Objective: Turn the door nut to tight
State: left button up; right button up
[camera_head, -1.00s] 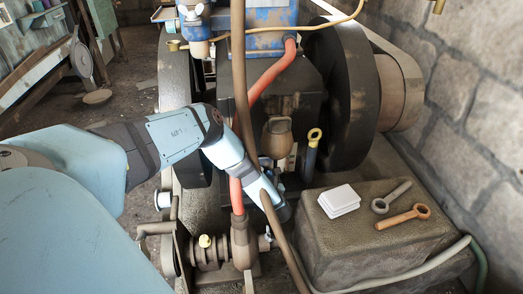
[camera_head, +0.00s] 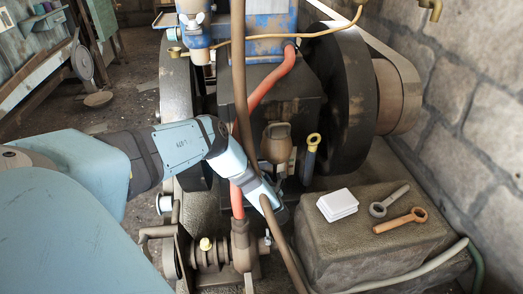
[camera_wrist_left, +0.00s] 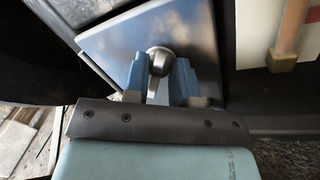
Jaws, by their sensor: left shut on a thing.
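My left gripper (camera_wrist_left: 159,70) has its two blue fingers on either side of the door nut (camera_wrist_left: 158,58), a rounded metal knob with a short stem, and is shut on it. The nut stands against a dark, smooth plate (camera_wrist_left: 113,45), which looks like the door. In the head view my left arm reaches in from the left, and its gripper (camera_head: 272,198) is low on the engine's front, behind a brown hose. The nut is hidden in the head view. I cannot tell how tight the nut is. My right gripper is not in view.
A brown hose (camera_head: 240,95) and a red hose (camera_head: 269,87) run close by the gripper. A large flywheel (camera_head: 340,90) stands behind.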

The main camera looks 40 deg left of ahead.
pick_arm(q)
jog(key=shift+f+m+p, duration=0.1)
jog(key=shift+m+p, duration=0.4)
jog(key=shift+m, duration=1.1)
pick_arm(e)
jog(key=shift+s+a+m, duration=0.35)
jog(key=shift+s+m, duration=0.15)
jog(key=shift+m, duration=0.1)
pick_arm(q)
jog(key=o, duration=0.9)
jog(key=shift+d, duration=0.15)
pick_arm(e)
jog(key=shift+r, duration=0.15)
pick_arm(q)
jog(key=p+v, duration=0.2)
jog(key=v, duration=0.5)
jog(key=shift+s+f+p, duration=0.15)
jog(key=shift+s+p, duration=0.05)
jog(key=shift+p, duration=0.15)
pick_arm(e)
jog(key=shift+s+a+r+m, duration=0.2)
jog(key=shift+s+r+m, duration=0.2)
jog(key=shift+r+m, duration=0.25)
